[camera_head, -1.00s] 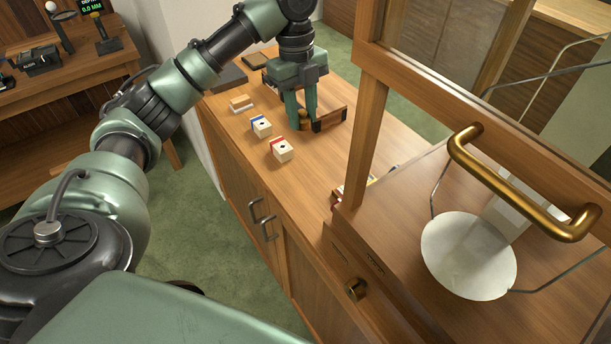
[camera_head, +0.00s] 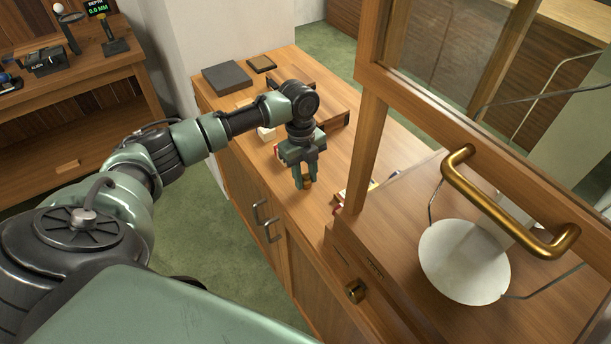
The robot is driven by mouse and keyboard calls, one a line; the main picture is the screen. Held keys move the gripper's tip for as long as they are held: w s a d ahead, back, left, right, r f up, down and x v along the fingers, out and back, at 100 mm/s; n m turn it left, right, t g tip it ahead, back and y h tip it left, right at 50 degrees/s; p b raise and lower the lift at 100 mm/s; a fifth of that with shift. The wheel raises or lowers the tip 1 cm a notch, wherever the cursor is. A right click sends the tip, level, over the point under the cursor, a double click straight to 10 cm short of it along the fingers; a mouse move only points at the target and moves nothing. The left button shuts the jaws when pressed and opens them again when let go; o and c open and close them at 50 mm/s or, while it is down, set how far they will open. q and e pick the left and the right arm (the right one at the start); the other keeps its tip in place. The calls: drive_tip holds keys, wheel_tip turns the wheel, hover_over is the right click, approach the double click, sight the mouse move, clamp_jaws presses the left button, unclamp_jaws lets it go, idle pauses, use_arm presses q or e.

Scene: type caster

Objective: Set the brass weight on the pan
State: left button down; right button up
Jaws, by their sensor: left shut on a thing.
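My left gripper (camera_head: 302,181) points down over the wooden counter, left of the balance case. It is shut on the small brass weight (camera_head: 306,183), which shows between the fingertips and is partly hidden by them. I cannot tell how far the weight is above the counter. The round white pan (camera_head: 464,262) hangs in the balance case at the right and is empty. My right gripper is not in view.
The balance case's wooden sash frame (camera_head: 450,125) and brass handle (camera_head: 508,200) stand above and in front of the pan. A dark slab (camera_head: 227,77) and an open wooden box (camera_head: 333,112) lie at the counter's back. A side table (camera_head: 75,95) holds instruments.

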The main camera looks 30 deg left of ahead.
use_arm(q)
drive_tip(key=shift+f, duration=0.35)
drive_tip(key=shift+f, duration=0.1)
drive_tip(key=c, duration=1.1)
unclamp_jaws()
drive_tip(key=shift+r, duration=0.2)
drive_tip(key=shift+w+r, duration=0.1)
drive_tip(key=shift+r, duration=0.25)
drive_tip(key=r+b, duration=0.1)
drive_tip(key=r, duration=0.2)
drive_tip(key=a+r+b, duration=0.1)
drive_tip(key=r, duration=0.3)
drive_tip(key=r+b, duration=0.1)
drive_tip(key=r, duration=0.3)
drive_tip(key=shift+w+a, duration=0.15)
